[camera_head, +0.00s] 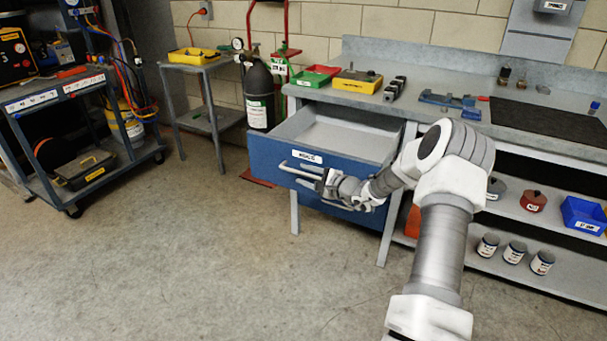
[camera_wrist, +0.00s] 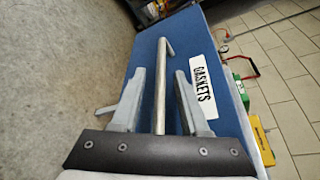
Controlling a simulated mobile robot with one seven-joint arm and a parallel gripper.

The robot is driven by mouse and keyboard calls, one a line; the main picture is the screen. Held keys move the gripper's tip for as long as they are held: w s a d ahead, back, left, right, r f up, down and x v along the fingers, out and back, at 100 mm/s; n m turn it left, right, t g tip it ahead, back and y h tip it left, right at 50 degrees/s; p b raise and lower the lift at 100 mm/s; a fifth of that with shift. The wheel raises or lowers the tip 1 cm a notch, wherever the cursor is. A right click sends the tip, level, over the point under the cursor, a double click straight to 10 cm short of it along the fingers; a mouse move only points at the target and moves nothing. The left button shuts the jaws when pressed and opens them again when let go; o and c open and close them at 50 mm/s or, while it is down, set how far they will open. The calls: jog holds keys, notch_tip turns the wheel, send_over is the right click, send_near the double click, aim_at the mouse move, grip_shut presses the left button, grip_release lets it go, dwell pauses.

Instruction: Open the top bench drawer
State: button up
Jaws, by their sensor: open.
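The top bench drawer (camera_head: 345,172) is blue and stands pulled out from the workbench, its grey interior showing and looking empty. Its front carries a white label (camera_head: 307,156), which reads GASKETS in the wrist view (camera_wrist: 203,80). The drawer's bar handle (camera_head: 300,168) runs across the front. My gripper (camera_head: 325,182) is at the right part of this handle. In the wrist view my gripper (camera_wrist: 160,75) is open, with the handle bar (camera_wrist: 161,95) between its two fingers. I cannot tell whether a finger touches the bar.
The bench top (camera_head: 440,82) holds a red and green tray, a yellow box (camera_head: 357,81) and several parts. Cans (camera_head: 514,252) and a blue bin (camera_head: 583,215) stand on the lower shelves. A gas cylinder (camera_head: 259,95) and cart (camera_head: 80,140) are left. The floor before the drawer is clear.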

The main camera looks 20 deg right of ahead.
jog(key=p+v, duration=0.3)
jog(key=v, duration=1.3)
jog(key=shift+r, duration=0.15)
jog(key=shift+s, duration=0.15)
